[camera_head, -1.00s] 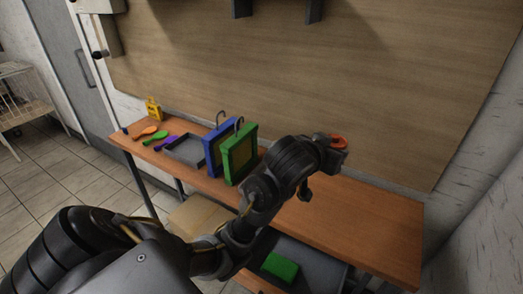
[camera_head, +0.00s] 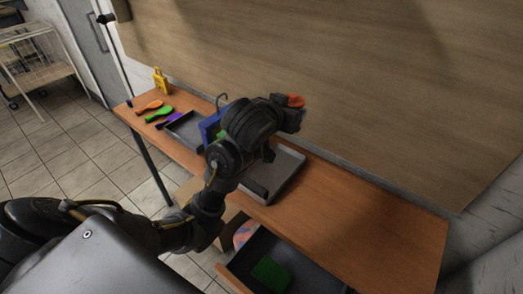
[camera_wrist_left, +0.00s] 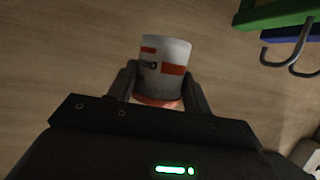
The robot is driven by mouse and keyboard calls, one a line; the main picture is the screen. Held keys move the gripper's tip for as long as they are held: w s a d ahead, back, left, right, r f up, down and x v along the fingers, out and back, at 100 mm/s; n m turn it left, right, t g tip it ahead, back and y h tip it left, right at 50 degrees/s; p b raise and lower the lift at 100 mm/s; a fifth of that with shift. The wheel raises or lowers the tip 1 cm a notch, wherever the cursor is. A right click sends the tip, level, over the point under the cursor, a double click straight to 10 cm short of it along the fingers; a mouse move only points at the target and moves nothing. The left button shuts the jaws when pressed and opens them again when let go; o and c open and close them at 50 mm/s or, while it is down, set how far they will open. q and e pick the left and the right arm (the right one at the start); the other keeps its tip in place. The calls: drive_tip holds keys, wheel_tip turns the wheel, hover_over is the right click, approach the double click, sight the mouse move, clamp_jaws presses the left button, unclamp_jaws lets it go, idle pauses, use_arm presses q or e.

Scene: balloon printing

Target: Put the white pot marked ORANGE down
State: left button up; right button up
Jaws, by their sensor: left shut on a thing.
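My left gripper (camera_wrist_left: 160,82) is shut on the white pot (camera_wrist_left: 166,52), which has orange-red patches and an orange-red end. Its marking is too small to read. In the head view, the gripper (camera_head: 291,116) is above the wooden table (camera_head: 370,220), beside the board behind it. Only an orange bit of the pot (camera_head: 295,101) shows there; the gripper hides the rest. A grey tray (camera_head: 288,180) lies on the table below the forearm, partly hidden. My right gripper is not in view.
A blue frame (camera_head: 209,127) and a green frame with hooks, mostly hidden, stand left of the gripper. An open drawer holds a green block (camera_head: 271,272). The table's right part is clear.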

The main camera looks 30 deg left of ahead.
use_arm(q)
drive_tip(key=p, duration=0.2)
drive_tip(key=w+f+p, duration=0.1)
drive_tip(key=shift+w+a+f+p, duration=0.2)
drive_tip(key=shift+w+f+p, duration=0.1)
drive_tip(key=shift+p, duration=0.1)
drive_tip(key=f+p, duration=0.2)
drive_tip(key=w+a+f+h+p, duration=0.1)
drive_tip(key=shift+f+m, duration=0.35)
drive_tip(key=shift+m, duration=0.05)
drive_tip(key=s+a+f+p, duration=0.1)
drive_tip(key=f+p, duration=0.1)
drive_tip(key=f, duration=0.3)
drive_tip(key=s+a+f+p, duration=0.1)
drive_tip(key=s+f+p, duration=0.1)
drive_tip(key=f, duration=0.4)
drive_tip(key=s+a+f+p, duration=0.1)
drive_tip(key=f+p, duration=0.1)
drive_tip(key=f, duration=0.4)
drive_tip(key=shift+s+a, duration=0.3)
drive_tip(key=shift+a, duration=0.1)
drive_tip(key=shift+f, duration=0.5)
drive_tip(key=shift+f+b, duration=0.55)
drive_tip(key=shift+f, duration=0.05)
drive_tip(key=o, duration=1.5)
